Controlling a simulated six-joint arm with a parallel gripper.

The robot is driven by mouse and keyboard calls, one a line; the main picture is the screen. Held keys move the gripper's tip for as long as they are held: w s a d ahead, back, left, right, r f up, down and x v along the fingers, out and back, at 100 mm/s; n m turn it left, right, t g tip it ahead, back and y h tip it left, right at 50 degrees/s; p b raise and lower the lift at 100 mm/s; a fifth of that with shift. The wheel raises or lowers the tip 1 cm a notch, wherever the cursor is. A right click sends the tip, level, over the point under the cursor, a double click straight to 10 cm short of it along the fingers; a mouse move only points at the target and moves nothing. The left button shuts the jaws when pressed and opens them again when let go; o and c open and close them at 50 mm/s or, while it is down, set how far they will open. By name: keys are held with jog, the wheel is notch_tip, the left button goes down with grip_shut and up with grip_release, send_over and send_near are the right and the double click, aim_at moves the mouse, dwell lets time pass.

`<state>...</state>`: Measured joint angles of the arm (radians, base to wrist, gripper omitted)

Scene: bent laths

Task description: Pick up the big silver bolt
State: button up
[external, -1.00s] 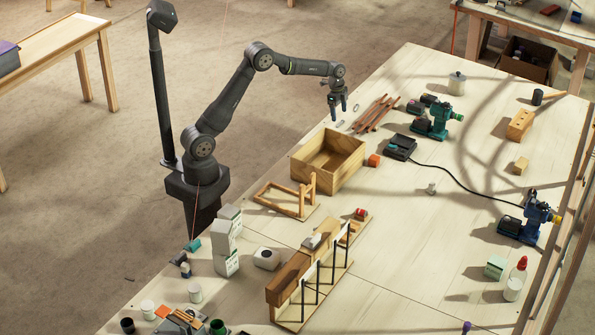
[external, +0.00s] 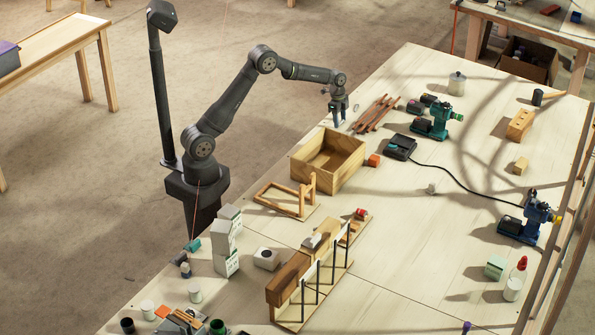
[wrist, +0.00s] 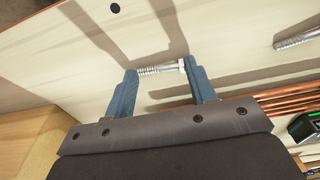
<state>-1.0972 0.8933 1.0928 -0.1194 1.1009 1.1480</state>
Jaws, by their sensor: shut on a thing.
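My gripper (external: 340,121) is low at the table's far left edge, beyond the wooden box. In the wrist view its two blue-grey fingers (wrist: 163,80) are shut on a silver bolt (wrist: 159,69). The bolt spans the gap between the fingers, its threaded part towards the left finger and its head at the right finger. I cannot tell whether it is clear of the table. A second silver bolt (wrist: 297,40) lies apart to the right, partly cut off by the picture's edge. I cannot tell for sure which bolt is bigger.
Reddish-brown laths (external: 377,114) lie just right of my gripper; they also show in the wrist view (wrist: 250,104). An open wooden box (external: 328,160) stands in front of it. The table's edge is close on the left.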

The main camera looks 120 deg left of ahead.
jog(key=shift+r, duration=0.15)
jog(key=r, duration=0.4)
jog(key=shift+w+d+r, duration=0.15)
jog(key=shift+d, duration=0.05)
jog(key=w+d+r, duration=0.5)
jog(key=d+r, duration=0.5)
jog(key=r, duration=0.2)
send_over(322, 165)
jog(key=w+d, duration=0.2)
jog(key=d, duration=0.2)
jog(key=shift+n, duration=0.3)
notch_tip(322, 165, down, 11)
jog(key=shift+w+d+f, duration=0.1)
jog(key=shift+d+f, duration=0.05)
jog(key=shift+f, duration=2.1)
jog(key=shift+f, duration=0.15)
